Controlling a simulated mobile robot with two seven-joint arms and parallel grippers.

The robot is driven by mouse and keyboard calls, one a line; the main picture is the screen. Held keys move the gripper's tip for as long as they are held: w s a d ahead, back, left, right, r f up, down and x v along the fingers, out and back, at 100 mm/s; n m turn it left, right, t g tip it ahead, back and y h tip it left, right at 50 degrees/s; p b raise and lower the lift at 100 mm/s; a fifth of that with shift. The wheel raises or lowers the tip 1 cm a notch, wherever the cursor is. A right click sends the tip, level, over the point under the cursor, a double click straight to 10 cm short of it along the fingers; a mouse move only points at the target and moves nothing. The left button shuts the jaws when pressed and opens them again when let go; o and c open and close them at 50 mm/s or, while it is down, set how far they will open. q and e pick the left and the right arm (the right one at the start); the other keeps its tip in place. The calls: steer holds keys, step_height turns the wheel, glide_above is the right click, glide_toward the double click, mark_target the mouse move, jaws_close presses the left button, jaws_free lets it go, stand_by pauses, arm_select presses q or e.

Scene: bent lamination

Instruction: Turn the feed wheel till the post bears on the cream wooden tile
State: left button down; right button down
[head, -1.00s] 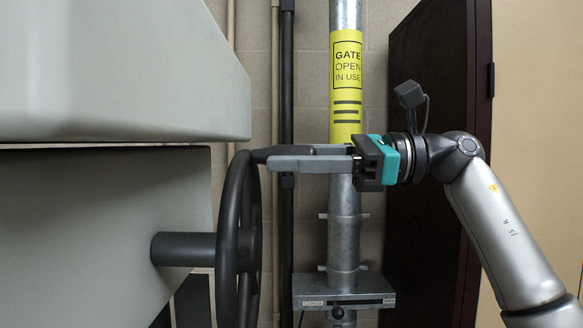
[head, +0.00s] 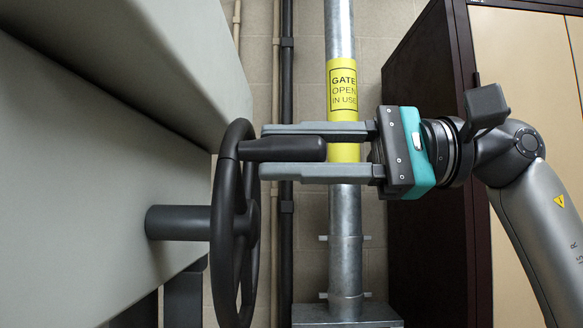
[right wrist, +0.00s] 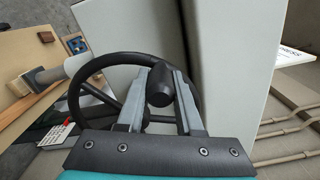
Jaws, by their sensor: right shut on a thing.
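The feed wheel (head: 223,230) is a black spoked handwheel on a dark grey shaft (head: 180,222) that comes out of a grey machine body. Its black spinning handle (head: 290,149) sticks out to the right from the rim's upper part. My right gripper (head: 263,150) is shut on this handle, one finger above and one below. The right wrist view shows the handle's end (right wrist: 159,88) between the fingers. A pale grey cylinder, probably the post (right wrist: 72,66), lies at its left. A tan block beside the post's dark end (right wrist: 42,77) may be the tile; contact is unclear.
A galvanized pipe (head: 345,230) with a yellow label stands behind my right gripper. A dark cabinet (head: 425,80) stands to the right. The grey machine body (head: 85,150) fills the left. A small keypad-like object (right wrist: 55,135) shows in the right wrist view.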

mark_target(233, 203)
steer(key=s+f+n+b, duration=0.1)
steer(key=n, duration=0.1)
steer(key=s+f+n+b, duration=0.1)
steer(key=f+b, duration=0.1)
steer(key=shift+f+n, duration=0.3)
steer(key=shift+n, duration=0.1)
steer(key=shift+s+f+b, duration=0.15)
steer(key=shift+f+b, duration=0.35)
steer(key=shift+b, duration=0.1)
steer(key=shift+f, duration=0.1)
steer(key=c, duration=0.6)
jaws_free()
steer(key=d, duration=1.5)
steer(key=shift+d, duration=0.15)
